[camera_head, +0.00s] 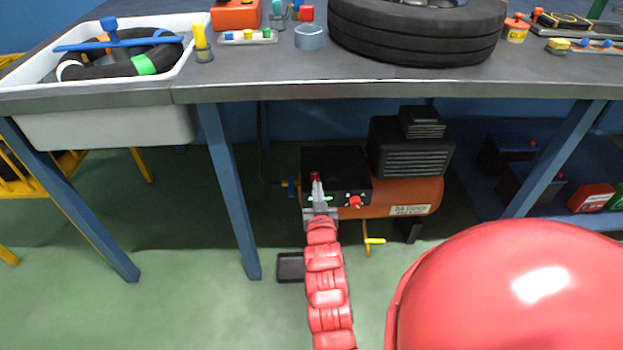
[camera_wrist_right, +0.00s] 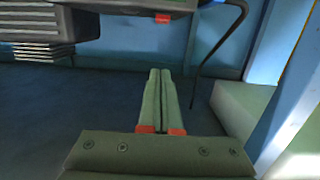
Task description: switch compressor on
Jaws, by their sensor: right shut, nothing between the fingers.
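The compressor stands on the floor under the bench, with an orange tank (camera_head: 425,190), a black ribbed motor (camera_head: 411,150) and a black box (camera_head: 346,164) at its left. Green marks and a red knob (camera_head: 355,201) show on the box's front. My right gripper (camera_head: 317,184) is shut and empty, in front of the box's left part and partly hiding it. My left gripper is not in view.
The bench (camera_head: 275,92) overhangs the compressor, with blue legs (camera_head: 228,190) on both sides. A yellow-handled valve (camera_head: 374,241) hangs below the tank, and a dark tray (camera_head: 290,267) lies on the green floor. A blue shelf with dark boxes stands at right.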

